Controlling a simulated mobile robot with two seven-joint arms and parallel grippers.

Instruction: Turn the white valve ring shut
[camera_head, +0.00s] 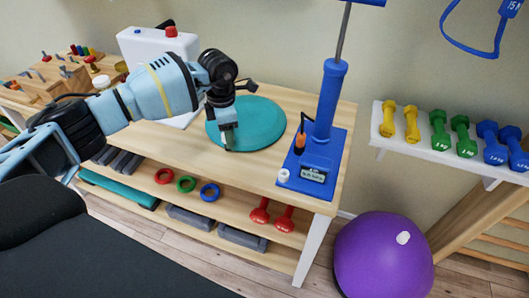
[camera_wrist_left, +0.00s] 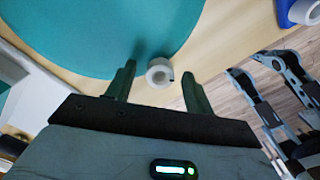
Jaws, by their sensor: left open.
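The white valve ring (camera_wrist_left: 158,64) shows in the left wrist view at the edge of the teal cushion (camera_wrist_left: 90,30), above the pale wooden top. My left gripper (camera_wrist_left: 160,84) is open, with one finger on each side of the ring. Whether either finger touches the ring, I cannot tell. In the head view my left gripper (camera_head: 229,139) points down at the front rim of the round teal cushion (camera_head: 258,122) and hides the ring.
A blue pump (camera_head: 320,140) with a small white cap (camera_head: 283,174) stands right of the cushion. A white case (camera_head: 145,42) stands behind my left arm. Coloured rings and red dumbbells (camera_head: 284,222) lie on the shelf below. A purple ball (camera_head: 380,262) rests on the floor.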

